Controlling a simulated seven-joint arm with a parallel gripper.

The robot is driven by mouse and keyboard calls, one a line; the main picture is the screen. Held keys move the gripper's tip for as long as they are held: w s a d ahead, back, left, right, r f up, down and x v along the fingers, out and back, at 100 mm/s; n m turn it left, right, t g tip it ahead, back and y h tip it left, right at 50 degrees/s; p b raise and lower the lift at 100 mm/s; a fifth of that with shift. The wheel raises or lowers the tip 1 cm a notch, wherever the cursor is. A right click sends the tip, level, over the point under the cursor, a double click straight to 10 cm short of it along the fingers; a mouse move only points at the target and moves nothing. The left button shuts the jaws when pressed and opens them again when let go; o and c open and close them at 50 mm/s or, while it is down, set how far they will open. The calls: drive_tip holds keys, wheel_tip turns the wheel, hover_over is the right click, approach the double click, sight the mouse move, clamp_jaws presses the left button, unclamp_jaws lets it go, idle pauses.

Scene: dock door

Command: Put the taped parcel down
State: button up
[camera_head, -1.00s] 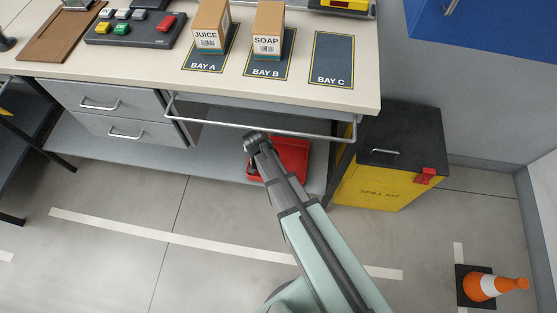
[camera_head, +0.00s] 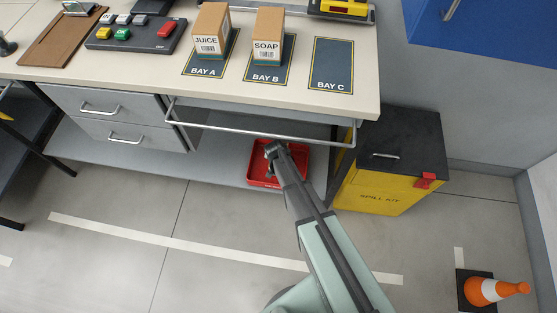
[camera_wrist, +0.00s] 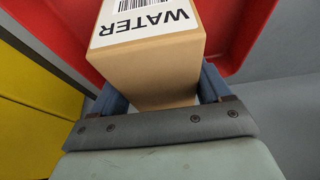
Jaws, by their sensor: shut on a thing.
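The parcel (camera_wrist: 150,60), a tan cardboard box with a white WATER label and barcode, is between the blue fingers of my gripper (camera_wrist: 160,88) in the wrist view. The gripper is shut on it. The red tray (camera_wrist: 45,25) shows behind the parcel; I cannot tell whether the parcel touches it. In the head view my gripper (camera_head: 271,152) is over the red tray (camera_head: 262,183) on the shelf under the bench. The parcel cannot be made out there, and no tape on it is visible.
JUICE (camera_head: 210,32) and SOAP (camera_head: 268,38) boxes stand on bays A and B; bay C (camera_head: 332,65) is empty. A metal rail (camera_head: 255,132) runs along the bench front above my arm. A yellow spill kit (camera_head: 378,190) stands right of the shelf.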

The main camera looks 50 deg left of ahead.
drive_tip(key=shift+f, duration=1.85)
drive_tip(key=o, duration=1.3)
drive_tip(key=shift+f, duration=0.1)
drive_tip(key=v, duration=1.2)
